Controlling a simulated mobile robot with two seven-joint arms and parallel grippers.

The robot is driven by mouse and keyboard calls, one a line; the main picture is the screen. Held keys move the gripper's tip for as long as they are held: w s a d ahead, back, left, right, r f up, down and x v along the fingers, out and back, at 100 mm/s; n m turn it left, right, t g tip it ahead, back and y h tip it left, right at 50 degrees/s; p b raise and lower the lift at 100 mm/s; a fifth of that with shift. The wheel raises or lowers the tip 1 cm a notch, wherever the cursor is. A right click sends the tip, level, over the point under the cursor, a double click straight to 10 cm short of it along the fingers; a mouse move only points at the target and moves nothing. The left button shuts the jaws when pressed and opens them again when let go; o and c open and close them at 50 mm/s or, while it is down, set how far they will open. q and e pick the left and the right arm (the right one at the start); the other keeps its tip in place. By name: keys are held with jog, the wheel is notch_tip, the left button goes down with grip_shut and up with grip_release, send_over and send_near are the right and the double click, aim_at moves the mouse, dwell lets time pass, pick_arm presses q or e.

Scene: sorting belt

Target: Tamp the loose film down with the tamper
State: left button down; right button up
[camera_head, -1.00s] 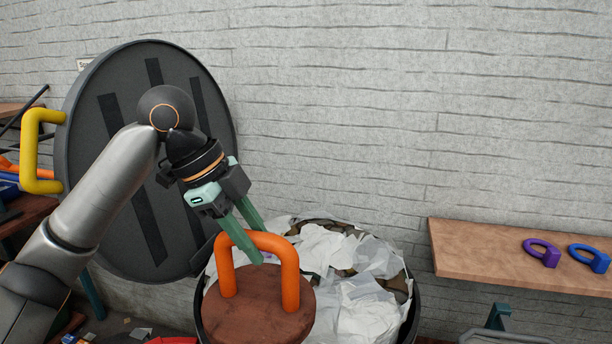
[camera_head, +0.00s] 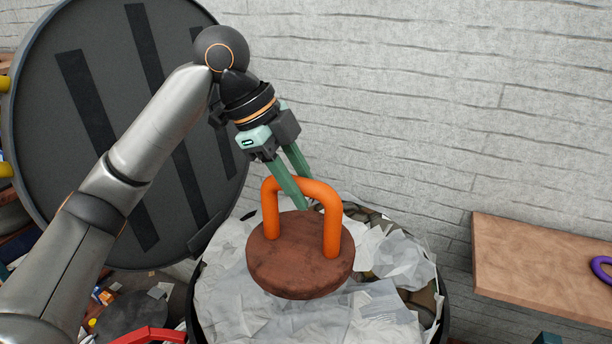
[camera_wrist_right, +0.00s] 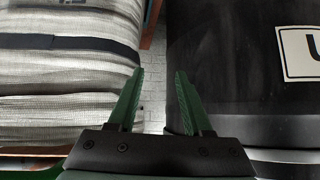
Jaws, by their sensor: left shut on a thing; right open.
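The tamper (camera_head: 300,272) is a round reddish-brown disc with an orange loop handle. My left gripper (camera_head: 305,203) is shut on the tamper's orange handle (camera_head: 331,232). The tamper sits over the loose film (camera_head: 235,305), crumpled white sheets filling a round black bin (camera_head: 443,318). Whether the disc presses on the film or hangs just above it, I cannot tell. My right gripper (camera_wrist_right: 158,98) is open and empty in the right wrist view, and it is not in the head view.
The bin's big round dark lid (camera_head: 95,130) stands open at the left. A wooden shelf (camera_head: 540,265) with a purple ring (camera_head: 602,268) is at the right. In the right wrist view, a strapped pale bale (camera_wrist_right: 65,75) and a dark labelled surface (camera_wrist_right: 225,70) flank my fingers.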

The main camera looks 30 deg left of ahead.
aim_at(303, 244)
pick_arm(q)
jog(key=shift+s+f, duration=0.1)
jog(key=shift+f, duration=3.95)
jog(key=shift+s+f+b, duration=0.15)
jog(key=shift+f+b, duration=1.5)
jog(key=shift+f, duration=2.55)
notch_tip(303, 244, up, 3)
jog(key=p, duration=0.3)
jog(key=shift+f, duration=0.15)
jog(key=shift+r, duration=1.1)
jog(key=shift+w, duration=0.2)
